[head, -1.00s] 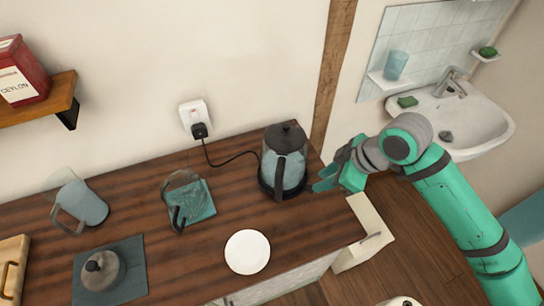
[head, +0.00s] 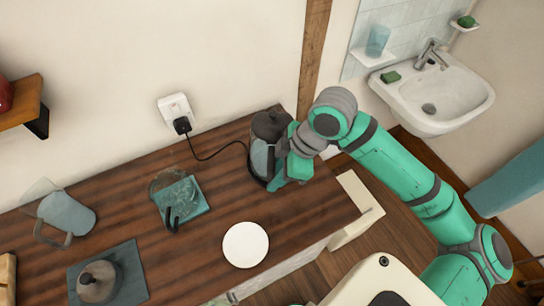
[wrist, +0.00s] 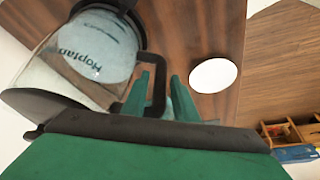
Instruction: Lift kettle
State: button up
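The kettle (head: 262,158) is a glass jug with a dark lid and dark handle. It stands upright at the counter's right end, on what looks like its dark base. In the wrist view the kettle's glass (wrist: 95,45) carries the lettering "Hoptan", and its dark handle shows between the fingers. My gripper (head: 283,172) is at the kettle's right side, partly covering it.
A white plate (head: 246,245) lies in front of the kettle. A black cord runs to the wall socket (head: 175,109). A glass vessel on a teal cloth (head: 196,205), a pitcher (head: 68,213) and a lidded pot (head: 97,281) are further left. A sink (head: 440,95) is at right.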

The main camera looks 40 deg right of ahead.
jog(key=shift+x, duration=1.5)
jog(key=shift+c, duration=0.2)
jog(key=c, duration=0.5)
jog(key=shift+s+r, duration=0.1)
jog(key=shift+s, duration=0.1)
grip_shut()
jog(key=shift+w, duration=0.2)
